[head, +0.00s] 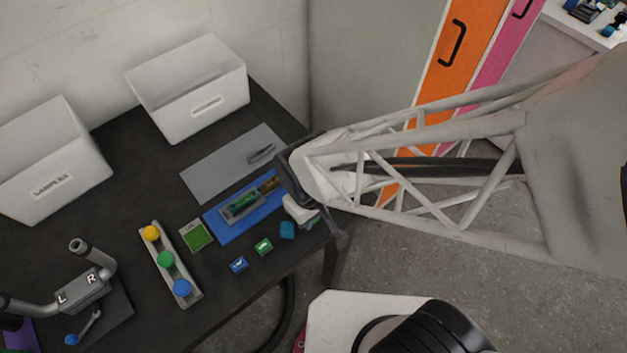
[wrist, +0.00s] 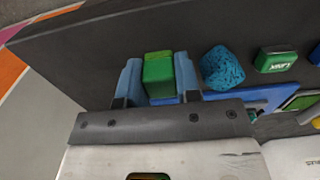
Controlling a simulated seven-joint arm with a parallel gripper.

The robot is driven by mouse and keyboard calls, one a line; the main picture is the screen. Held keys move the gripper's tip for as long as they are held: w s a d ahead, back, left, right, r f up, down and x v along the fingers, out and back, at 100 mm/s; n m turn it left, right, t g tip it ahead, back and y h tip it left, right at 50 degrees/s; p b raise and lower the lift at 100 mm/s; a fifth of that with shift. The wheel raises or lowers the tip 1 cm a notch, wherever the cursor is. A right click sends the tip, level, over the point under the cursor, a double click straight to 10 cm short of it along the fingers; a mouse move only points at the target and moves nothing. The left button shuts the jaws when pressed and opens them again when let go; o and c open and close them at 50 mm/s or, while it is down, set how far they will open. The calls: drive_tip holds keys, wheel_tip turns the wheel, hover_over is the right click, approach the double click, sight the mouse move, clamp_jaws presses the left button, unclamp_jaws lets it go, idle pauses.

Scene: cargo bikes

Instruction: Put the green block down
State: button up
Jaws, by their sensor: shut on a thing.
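In the wrist view the green block (wrist: 158,76) sits between the two blue-grey fingers of my gripper (wrist: 158,64), which is shut on it. A strip of the blue mat (wrist: 252,100) shows beside and below the fingers. In the head view my gripper (head: 301,211) is at the right end of the blue mat (head: 224,236), near the table's right edge.
A blue rough lump (head: 287,230) lies close to my gripper. A green labelled piece (head: 263,247) and a blue labelled piece (head: 238,264) lie nearer the front edge. A grey sheet (head: 215,172) lies behind. White bins (head: 190,95) stand at the back.

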drive_tip(key=o, duration=0.6)
drive_tip(key=shift+r, duration=0.1)
wheel_tip(320, 180, up, 12)
drive_tip(key=shift+r, duration=0.1)
idle(0.4)
idle(0.8)
drive_tip(key=shift+w+d+r+m+t, duration=0.55)
drive_tip(key=shift+d+r+m, duration=1.25)
drive_tip(key=shift+d, duration=1.9)
drive_tip(key=shift+w+d+r+m+t, duration=0.45)
drive_tip(key=shift+d+r+m, duration=0.8)
drive_tip(key=shift+d+r, duration=1.75)
drive_tip(key=shift+w+d+r+m+t, duration=0.3)
drive_tip(key=shift+w+d+r+m, duration=0.85)
drive_tip(key=shift+d, duration=3.2)
drive_tip(key=shift+s+r+m, duration=0.25)
drive_tip(key=shift+s+m, duration=0.15)
